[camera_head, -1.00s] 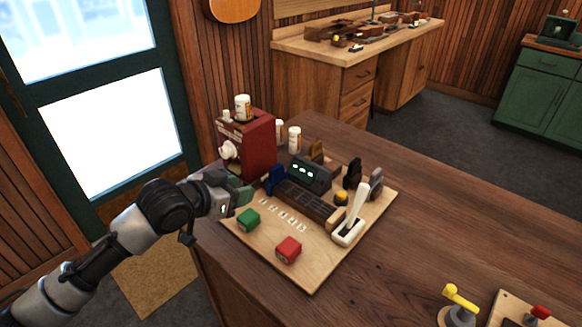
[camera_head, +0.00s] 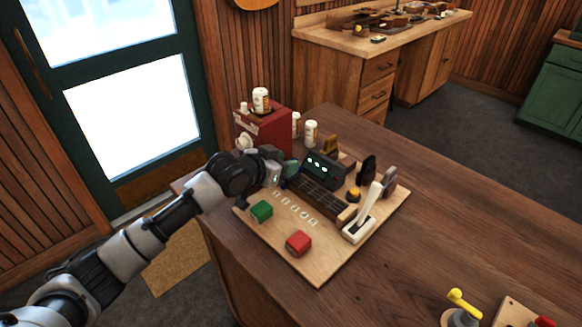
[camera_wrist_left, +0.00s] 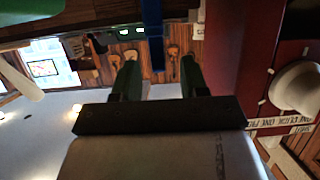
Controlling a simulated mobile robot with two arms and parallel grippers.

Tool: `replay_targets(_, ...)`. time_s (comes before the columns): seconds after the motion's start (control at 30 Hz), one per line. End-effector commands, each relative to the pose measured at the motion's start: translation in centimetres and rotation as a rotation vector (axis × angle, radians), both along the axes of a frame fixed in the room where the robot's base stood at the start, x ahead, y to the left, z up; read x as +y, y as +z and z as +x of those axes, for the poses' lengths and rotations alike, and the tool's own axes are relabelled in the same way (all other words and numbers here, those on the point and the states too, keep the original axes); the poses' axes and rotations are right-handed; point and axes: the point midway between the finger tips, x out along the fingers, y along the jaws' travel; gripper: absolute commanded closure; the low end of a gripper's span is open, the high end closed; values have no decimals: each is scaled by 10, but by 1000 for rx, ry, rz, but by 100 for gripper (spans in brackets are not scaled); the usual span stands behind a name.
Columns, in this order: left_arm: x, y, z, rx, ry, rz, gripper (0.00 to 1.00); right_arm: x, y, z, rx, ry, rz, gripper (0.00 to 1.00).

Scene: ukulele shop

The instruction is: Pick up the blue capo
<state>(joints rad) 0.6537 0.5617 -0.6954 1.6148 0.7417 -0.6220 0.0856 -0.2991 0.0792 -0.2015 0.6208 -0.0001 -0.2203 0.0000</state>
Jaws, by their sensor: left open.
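My left gripper (camera_head: 285,172) reaches over the far left part of the wooden board, beside the dark fretboard piece. The blue capo (camera_wrist_left: 152,35) shows there as an upright blue strip just beyond the fingertips, roughly in line with the gap. I see no contact. In the head view the capo is mostly hidden behind the gripper. My right gripper is not in view.
The board (camera_head: 318,270) carries a green block (camera_head: 261,211), a red block (camera_head: 299,242), a dark box with green lights (camera_head: 323,170) and a white lever (camera_head: 369,207). A red box (camera_head: 262,128) with a bottle on top stands close behind the gripper.

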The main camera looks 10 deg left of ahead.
Motion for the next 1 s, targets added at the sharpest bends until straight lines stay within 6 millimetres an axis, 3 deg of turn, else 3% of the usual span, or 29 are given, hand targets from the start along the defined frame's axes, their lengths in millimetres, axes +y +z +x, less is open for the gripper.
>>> replay_targets(0.37,-5,-4,8,0,0,1,58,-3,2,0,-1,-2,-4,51)
replay_targets(0.63,-5,-4,7,0,0,0,99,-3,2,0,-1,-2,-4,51)
replay_targets(1.0,-5,-2,8,-2,0,0,100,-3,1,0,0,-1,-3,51)
